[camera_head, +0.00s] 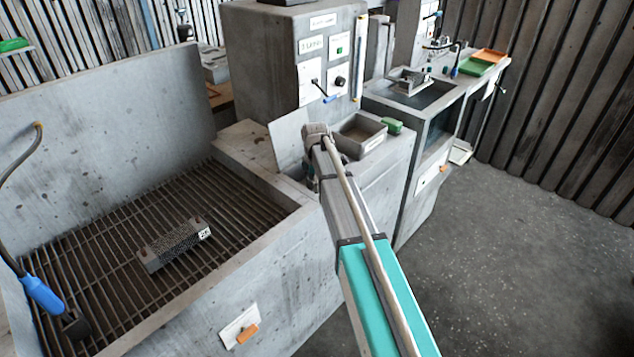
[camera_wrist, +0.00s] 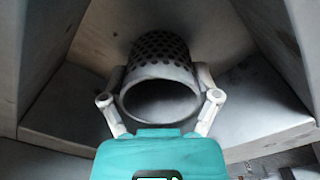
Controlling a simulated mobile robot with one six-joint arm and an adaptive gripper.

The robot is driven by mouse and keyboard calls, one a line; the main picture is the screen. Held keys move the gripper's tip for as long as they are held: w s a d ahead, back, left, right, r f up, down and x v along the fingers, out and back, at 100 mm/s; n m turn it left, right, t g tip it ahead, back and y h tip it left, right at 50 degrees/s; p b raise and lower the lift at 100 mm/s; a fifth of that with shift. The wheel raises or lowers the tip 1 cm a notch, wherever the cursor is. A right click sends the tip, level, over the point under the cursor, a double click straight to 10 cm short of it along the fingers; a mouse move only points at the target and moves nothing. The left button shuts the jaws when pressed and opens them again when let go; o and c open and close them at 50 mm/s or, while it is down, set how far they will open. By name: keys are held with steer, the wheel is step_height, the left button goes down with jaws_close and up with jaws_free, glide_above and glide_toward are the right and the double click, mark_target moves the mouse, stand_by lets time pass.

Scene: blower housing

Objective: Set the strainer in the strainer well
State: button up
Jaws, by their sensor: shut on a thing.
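The strainer (camera_wrist: 160,72) is a grey perforated metal cylinder with an open rim facing the wrist camera. My gripper (camera_wrist: 162,82) is shut on it, with one finger on each side, in the wrist view. The perforated far end points away from me, between grey slanted walls (camera_wrist: 55,50) that look like the inside of the strainer well. I cannot tell whether the strainer touches the bottom. In the head view my wrist reaches down behind the front edge of a concrete ledge, beside a raised grey plate (camera_head: 290,140). The strainer and fingertips are hidden there.
An open grey bin (camera_head: 361,132) and a green object (camera_head: 392,126) stand right of my wrist. A tall control cabinet (camera_head: 270,60) rises behind. The floor at right is clear.

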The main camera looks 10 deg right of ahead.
steer(key=shift+f, duration=0.1)
stand_by(0.3)
steer(key=o, duration=1)
steer(key=shift+o, duration=0.2)
